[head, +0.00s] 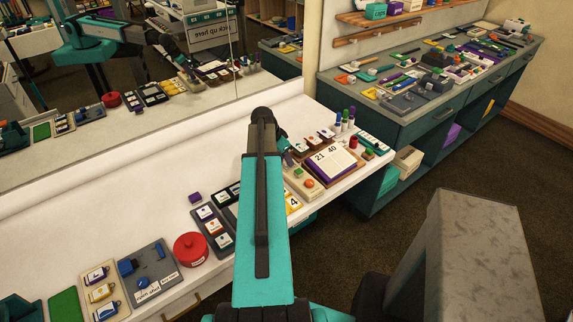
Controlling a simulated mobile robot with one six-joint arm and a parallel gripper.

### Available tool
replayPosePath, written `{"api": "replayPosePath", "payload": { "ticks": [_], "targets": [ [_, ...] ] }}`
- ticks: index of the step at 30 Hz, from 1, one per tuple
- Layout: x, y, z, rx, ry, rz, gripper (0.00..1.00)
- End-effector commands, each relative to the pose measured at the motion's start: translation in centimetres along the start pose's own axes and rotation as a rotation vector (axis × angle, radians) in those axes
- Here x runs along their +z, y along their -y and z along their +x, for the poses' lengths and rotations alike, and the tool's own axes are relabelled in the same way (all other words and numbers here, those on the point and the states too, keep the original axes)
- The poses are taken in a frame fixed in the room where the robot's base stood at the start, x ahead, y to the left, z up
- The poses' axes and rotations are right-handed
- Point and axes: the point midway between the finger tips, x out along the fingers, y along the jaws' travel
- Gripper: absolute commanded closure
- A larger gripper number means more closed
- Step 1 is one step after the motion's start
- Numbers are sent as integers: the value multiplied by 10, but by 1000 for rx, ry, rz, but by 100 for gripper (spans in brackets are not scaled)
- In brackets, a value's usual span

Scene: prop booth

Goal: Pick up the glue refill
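I cannot make out for sure which small item is the glue refill; no label for it is readable. My arm reaches out over the white counter (130,222) from the bottom middle. My gripper (286,154) is mostly hidden behind my own arm, with only a dark part showing at its right side, near small cards and blocks. Whether its fingers are open or shut does not show. A small purple block (194,197) lies on the counter left of my arm. A grey tray (172,284) with blue pieces and a label lies nearer at left.
A red round tin (191,249) stands beside a dark card tray (223,242). A flip calendar (333,165) and upright markers (345,121) stand right of my arm. A mirror (130,120) backs the counter. A teal cabinet (420,125) with crowded top stands behind right. The counter's left middle is bare.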

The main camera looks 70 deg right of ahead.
Motion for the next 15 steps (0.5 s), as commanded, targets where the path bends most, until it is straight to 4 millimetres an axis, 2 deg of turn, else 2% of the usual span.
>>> {"api": "replayPosePath", "payload": {
  "ticks": [8, 12, 15],
  "targets": [
    [0, 0, 0, 0, 0, 1, 75],
    [0, 0, 0, 0, 0, 1, 99],
    [-1, 0, 0, 0, 0, 1, 100]
  ]
}}
